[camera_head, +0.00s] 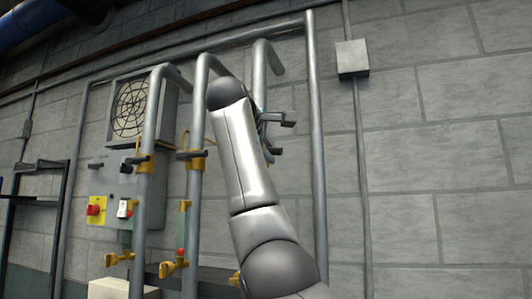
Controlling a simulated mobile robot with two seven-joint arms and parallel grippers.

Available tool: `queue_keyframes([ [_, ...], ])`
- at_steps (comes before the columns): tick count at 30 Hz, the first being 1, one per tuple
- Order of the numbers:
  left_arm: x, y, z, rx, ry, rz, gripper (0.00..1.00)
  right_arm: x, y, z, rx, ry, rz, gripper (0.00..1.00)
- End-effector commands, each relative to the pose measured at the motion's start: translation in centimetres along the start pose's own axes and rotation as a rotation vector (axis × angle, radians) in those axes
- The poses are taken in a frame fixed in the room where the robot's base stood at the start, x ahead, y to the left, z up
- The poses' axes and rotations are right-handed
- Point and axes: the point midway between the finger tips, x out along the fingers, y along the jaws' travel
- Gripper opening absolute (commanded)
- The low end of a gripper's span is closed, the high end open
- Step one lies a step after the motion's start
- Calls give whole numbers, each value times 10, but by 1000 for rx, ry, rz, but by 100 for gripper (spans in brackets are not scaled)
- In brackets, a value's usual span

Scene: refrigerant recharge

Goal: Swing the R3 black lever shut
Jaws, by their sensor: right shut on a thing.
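My right arm reaches up from the bottom to the third grey pipe (260,66) from the left. My right gripper (277,124) is at that pipe, partly hidden behind my own arm. It is shut on what looks like the R3 black lever, though the lever's outline and angle cannot be told apart from the dark gripper parts. The valve body there is hidden by my arm. Similar black levers sit on brass valves of the first pipe (147,124) and the second pipe (196,114). My left gripper is not in view.
A grey fan unit (130,107) and a control box with a red knob (94,210) are on the left. Lower brass valves (174,267) stick out from the pipes. A tall grey pipe (317,150) stands just right of my gripper.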

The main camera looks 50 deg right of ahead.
Motion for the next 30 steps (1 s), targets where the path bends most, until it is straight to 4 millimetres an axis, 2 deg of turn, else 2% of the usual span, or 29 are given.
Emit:
queue_keyframes([
  [9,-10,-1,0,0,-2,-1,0,-2,9,-1,-121,-21,3,0],
  [25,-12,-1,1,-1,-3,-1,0,-2,10,-1,-146,-25,6,0],
  [26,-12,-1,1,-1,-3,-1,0,-2,10,-1,-145,-26,7,24],
  [30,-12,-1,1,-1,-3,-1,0,-2,10,-1,-145,-26,5,40],
])
